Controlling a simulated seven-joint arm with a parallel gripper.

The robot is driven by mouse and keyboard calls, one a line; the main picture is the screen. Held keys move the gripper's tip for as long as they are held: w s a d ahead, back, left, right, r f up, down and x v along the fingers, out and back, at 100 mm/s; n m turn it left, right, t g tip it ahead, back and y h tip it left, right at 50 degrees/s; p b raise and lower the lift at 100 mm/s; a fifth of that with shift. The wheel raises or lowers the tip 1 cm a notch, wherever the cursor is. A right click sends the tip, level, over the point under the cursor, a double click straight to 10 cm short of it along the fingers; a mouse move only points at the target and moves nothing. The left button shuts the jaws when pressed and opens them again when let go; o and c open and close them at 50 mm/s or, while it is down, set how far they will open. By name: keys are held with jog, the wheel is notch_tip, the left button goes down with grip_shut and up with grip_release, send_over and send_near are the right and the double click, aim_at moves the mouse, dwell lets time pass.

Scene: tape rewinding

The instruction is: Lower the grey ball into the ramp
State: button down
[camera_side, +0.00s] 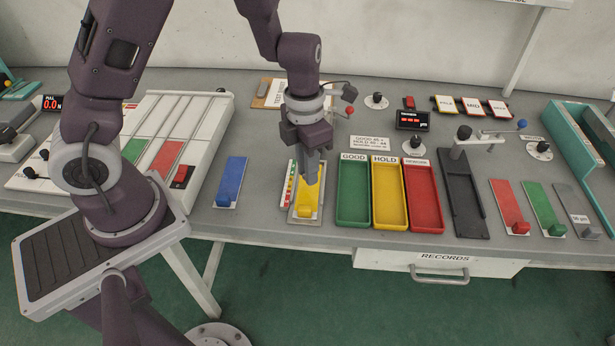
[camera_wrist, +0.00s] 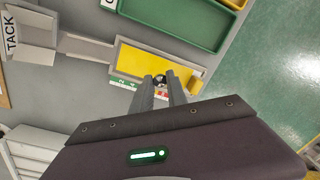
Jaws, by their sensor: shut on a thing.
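My gripper (camera_side: 312,180) points down over a yellow strip (camera_side: 307,203) that lies in a pale frame beside a coloured scale. In the wrist view, the two fingertips (camera_wrist: 163,82) are closed around a small dark grey ball (camera_wrist: 159,79), in front of the same yellow strip (camera_wrist: 172,62). A grey sloped channel (camera_wrist: 85,47), seemingly the ramp, runs from a block labelled TACK to the strip's left end. The ball appears over the strip rather than over the channel; its height is unclear. In the side view my gripper hides the ball and most of the channel.
Green (camera_side: 353,192), yellow (camera_side: 389,194) and red (camera_side: 423,196) trays stand close on the right, the first two labelled GOOD and HOLD. A blue strip (camera_side: 230,182) lies to the left. The bench between it and the yellow strip is clear.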

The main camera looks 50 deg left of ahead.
jog(key=r, duration=0.7)
jog(key=shift+w+a+r, duration=0.1)
jog(key=shift+w+r, duration=0.1)
jog(key=w+a+r, duration=0.1)
jog(key=w+a, duration=1)
jog(key=shift+w+a, duration=0.4)
jog(key=shift+f, duration=1.55)
